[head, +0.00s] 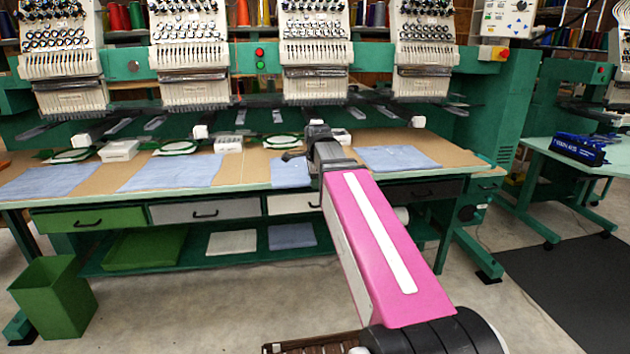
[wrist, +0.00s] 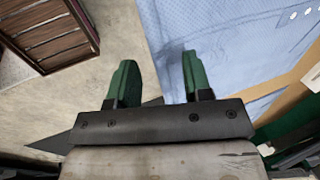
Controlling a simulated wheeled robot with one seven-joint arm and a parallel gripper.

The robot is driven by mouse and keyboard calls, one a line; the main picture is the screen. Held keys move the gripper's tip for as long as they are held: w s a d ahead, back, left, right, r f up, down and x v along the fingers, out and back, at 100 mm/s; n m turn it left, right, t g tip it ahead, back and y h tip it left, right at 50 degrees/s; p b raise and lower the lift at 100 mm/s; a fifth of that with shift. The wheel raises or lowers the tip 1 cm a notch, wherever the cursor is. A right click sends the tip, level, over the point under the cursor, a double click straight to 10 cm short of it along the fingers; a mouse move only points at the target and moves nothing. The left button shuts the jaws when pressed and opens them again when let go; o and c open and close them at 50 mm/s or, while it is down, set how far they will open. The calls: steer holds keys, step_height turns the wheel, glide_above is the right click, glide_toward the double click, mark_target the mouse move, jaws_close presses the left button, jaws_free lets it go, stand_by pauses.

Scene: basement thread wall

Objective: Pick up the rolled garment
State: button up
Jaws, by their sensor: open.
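I cannot clearly make out a rolled garment in either view. A white rounded thing (head: 402,214) shows under the table beside my arm, mostly hidden; I cannot tell if it is a roll. Several light-blue cloths lie flat on the table, one at the right (head: 398,158) and one left of my gripper (head: 172,172). My gripper (head: 293,156) is over the table at its middle, partly hidden by my arm. In the wrist view my gripper (wrist: 158,72) has its green fingers apart with nothing between them, near the edge of a blue cloth (wrist: 225,45).
The long table (head: 465,157) stands under several embroidery heads (head: 315,50). White boxes (head: 119,151) and hoops (head: 174,147) lie along its back. A green bin (head: 55,297) stands at the left. A brown slatted crate (wrist: 50,35) is near my base. Floor is open at the front.

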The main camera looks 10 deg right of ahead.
steer(key=v, duration=1)
